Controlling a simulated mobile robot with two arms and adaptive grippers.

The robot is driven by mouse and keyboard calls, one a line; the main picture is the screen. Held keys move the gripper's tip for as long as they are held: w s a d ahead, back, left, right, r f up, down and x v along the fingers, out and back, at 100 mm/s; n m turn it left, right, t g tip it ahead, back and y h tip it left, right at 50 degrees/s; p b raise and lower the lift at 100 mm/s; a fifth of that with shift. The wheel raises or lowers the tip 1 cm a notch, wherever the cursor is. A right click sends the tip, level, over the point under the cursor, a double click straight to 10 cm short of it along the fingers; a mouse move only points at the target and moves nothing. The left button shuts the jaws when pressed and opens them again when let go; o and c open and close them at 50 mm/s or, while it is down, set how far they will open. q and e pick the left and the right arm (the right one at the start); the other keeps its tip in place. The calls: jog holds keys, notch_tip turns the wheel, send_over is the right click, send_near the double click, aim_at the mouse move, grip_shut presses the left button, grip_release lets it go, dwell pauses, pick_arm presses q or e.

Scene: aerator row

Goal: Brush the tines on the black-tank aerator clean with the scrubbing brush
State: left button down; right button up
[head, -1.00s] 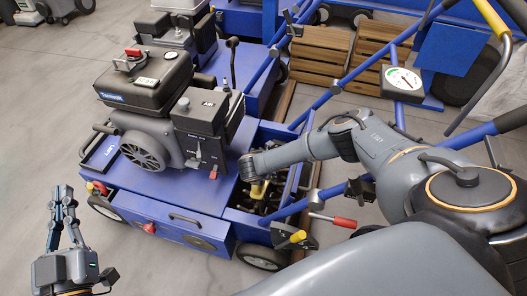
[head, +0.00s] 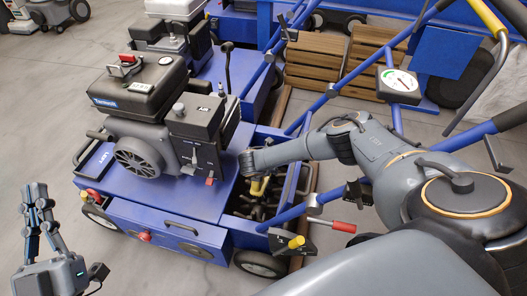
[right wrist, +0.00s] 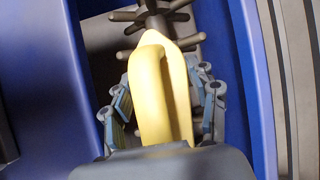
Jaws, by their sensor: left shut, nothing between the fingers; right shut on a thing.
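The black-tank aerator (head: 130,88) stands in the middle-left of the head view, a blue machine with a black tank on its engine. Its tines (head: 246,203) show in the open bay at its rear; dark tines (right wrist: 152,18) also show at the top of the right wrist view. My right gripper (right wrist: 163,105) is shut on the yellow scrubbing brush (right wrist: 160,85), which points toward the tines. Its bristles are hidden, so I cannot tell whether they touch. In the head view the brush (head: 258,187) is inside the bay. My left gripper (head: 40,212) is shut and empty at the lower left.
Blue bay walls (right wrist: 232,80) stand close on both sides of my right gripper. Blue handle bars (head: 330,95) and a red-handled lever (head: 340,226) are near my right arm. Another aerator (head: 178,22) and wooden crates (head: 318,58) stand behind.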

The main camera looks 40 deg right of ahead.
pick_arm(q)
jog(key=shift+w+f, duration=0.1)
pick_arm(e)
jog(key=shift+s+f, duration=0.1)
jog(key=shift+s, duration=0.05)
jog(key=shift+s+a+p, duration=0.4)
jog(key=shift+p, duration=0.05)
jog(key=shift+s+a+f+p, duration=0.1)
jog(key=shift+s+a+p, duration=0.3)
jog(key=shift+a+p, duration=0.1)
jog(key=shift+s+a+p, duration=0.35)
jog(key=shift+s+a, duration=0.05)
jog(key=shift+a, duration=0.1)
jog(key=shift+s+a+p, duration=0.4)
jog(key=shift+s+a, duration=0.1)
jog(key=shift+a, duration=0.05)
pick_arm(q)
notch_tip(320, 180, down, 14)
jog(key=a+g+y, duration=0.1)
jog(key=g+y, duration=0.2)
jog(key=g, duration=0.5)
jog(key=shift+w+a+g, duration=0.25)
jog(key=shift+a+g, duration=0.05)
jog(key=shift+a, duration=0.1)
jog(key=shift+r, duration=0.2)
